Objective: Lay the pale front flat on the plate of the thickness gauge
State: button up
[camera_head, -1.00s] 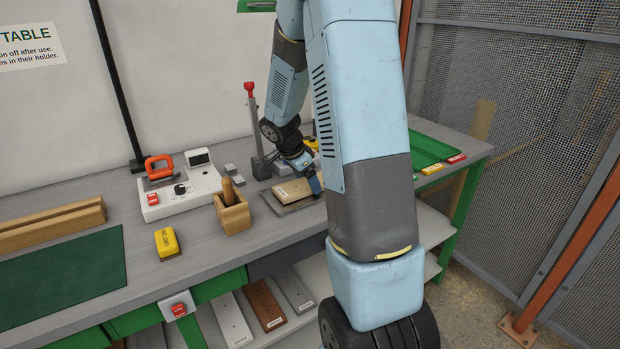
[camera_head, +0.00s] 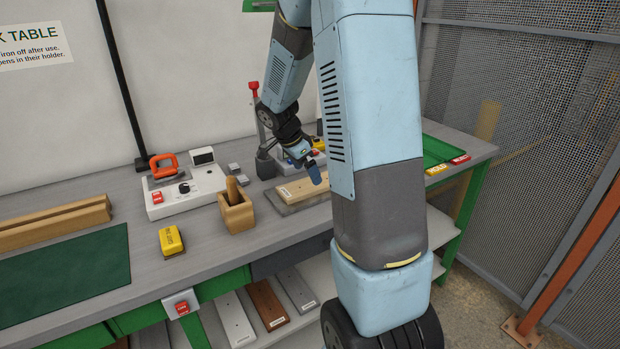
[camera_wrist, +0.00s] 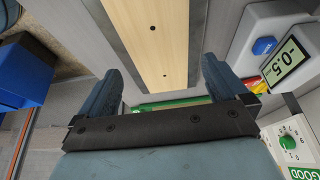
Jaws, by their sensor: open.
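The pale front (camera_head: 301,188), a light wooden board with small dark holes, lies flat on the grey plate (camera_head: 276,203) of the thickness gauge. It also shows in the wrist view (camera_wrist: 152,40), stretching away beyond my fingers. My gripper (camera_head: 313,172) is above the board and tilted. In the wrist view its two blue fingers (camera_wrist: 160,82) stand wide apart, one to each side of the board, with nothing held between them. The gauge's display (camera_wrist: 286,62) reads about -0.5. My arm hides part of the gauge in the head view.
A lever with a red knob (camera_head: 254,88) stands behind the plate. Boards lie on the shelf below.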

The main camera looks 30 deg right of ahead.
jog(key=v, duration=0.9)
